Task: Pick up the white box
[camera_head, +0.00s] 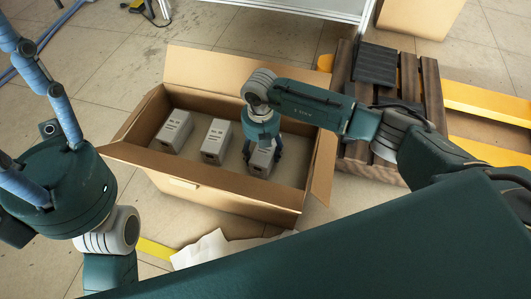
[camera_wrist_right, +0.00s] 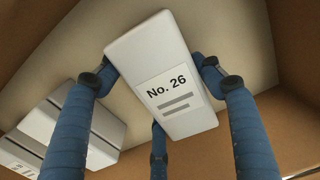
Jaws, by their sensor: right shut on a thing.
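The white box (camera_head: 261,162) labelled "No. 26" sits at the right inside the open cardboard carton. It fills the middle of the right wrist view (camera_wrist_right: 165,75). My right gripper (camera_head: 263,147) reaches down over it from above. Its blue fingers are shut on the box, on both sides and at one end. Whether the box is lifted off the carton floor I cannot tell. My left gripper (camera_head: 40,125) is at the left edge of the head view, outside the carton. Its blue fingers are spread apart with nothing between them.
Two similar pale boxes, one in the middle (camera_head: 216,141) and one at the left (camera_head: 175,131), stand in the carton (camera_head: 225,192). The carton's flaps are open. A wooden pallet (camera_head: 432,90) stands at the right, near yellow beams (camera_head: 490,101). White crumpled material (camera_head: 205,250) lies in front.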

